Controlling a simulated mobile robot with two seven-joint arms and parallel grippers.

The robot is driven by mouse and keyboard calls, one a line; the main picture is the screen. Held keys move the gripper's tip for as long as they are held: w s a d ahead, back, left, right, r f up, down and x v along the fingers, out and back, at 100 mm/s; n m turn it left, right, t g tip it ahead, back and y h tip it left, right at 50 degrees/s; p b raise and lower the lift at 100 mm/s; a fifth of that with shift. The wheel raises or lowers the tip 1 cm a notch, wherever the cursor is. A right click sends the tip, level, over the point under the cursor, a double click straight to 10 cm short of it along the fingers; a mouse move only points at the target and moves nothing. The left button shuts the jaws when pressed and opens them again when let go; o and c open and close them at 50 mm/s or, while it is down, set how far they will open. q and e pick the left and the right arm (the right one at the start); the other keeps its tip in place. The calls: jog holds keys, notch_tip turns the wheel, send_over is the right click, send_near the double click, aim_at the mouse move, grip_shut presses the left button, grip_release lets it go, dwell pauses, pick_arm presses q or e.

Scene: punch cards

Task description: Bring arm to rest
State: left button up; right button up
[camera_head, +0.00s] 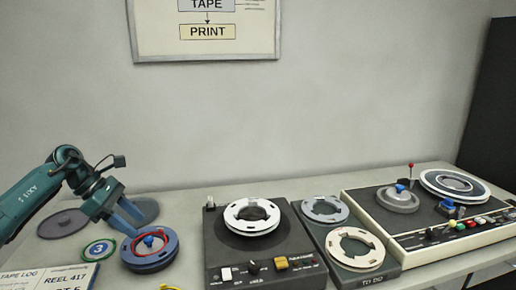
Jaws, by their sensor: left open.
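My left gripper (126,216) comes in from the left, teal with blue-grey fingers. It is open and points down just above and behind a blue reel (149,262) with a red ring and a blue knob at its middle. I cannot tell whether the fingertips touch the reel. Nothing shows between the fingers. My right gripper is out of view.
A dark tape machine (262,264) with a white reel stands at the middle. A cream-edged console (440,240) fills the right. A tape log sheet (45,277) and green-rimmed disc (98,250) lie at left.

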pick_arm(q)
jog(key=s+d+f+n+t+h, duration=0.25)
jog(key=d+n, duration=0.25)
jog(key=d, duration=0.3)
jog(key=s+d+f+n+t+h, duration=0.2)
jog(key=d+f+n+h, duration=0.15)
jog(key=d, duration=0.45)
jog(key=s+d+f+n+t+h, duration=0.25)
jog(key=d+n+h, duration=0.2)
jog(key=d, duration=0.35)
jog(key=s+a+f+n+y, duration=0.2)
jog(key=s+f+n+y, duration=0.2)
jog(key=s+n, duration=0.3)
jog(key=s+a+f+n+t+y+p, duration=0.1)
jog(key=s+a+f+n+y, duration=0.2)
jog(key=n, duration=1.3)
jog(key=s+a+f+n+t+y, duration=0.1)
jog(key=s+a+f+n+y, duration=0.1)
jog(key=s+f+n+y, duration=0.5)
jog(key=s+f+n, duration=0.3)
jog(key=s+n, duration=0.2)
jog(key=shift+s+a+n+p, duration=0.15)
jog(key=shift+a+n+p, duration=0.15)
jog(key=shift+p, duration=0.1)
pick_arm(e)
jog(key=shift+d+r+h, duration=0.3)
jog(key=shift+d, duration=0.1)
pick_arm(q)
jog(key=shift+d+y, duration=0.1)
jog(key=shift+y, duration=0.15)
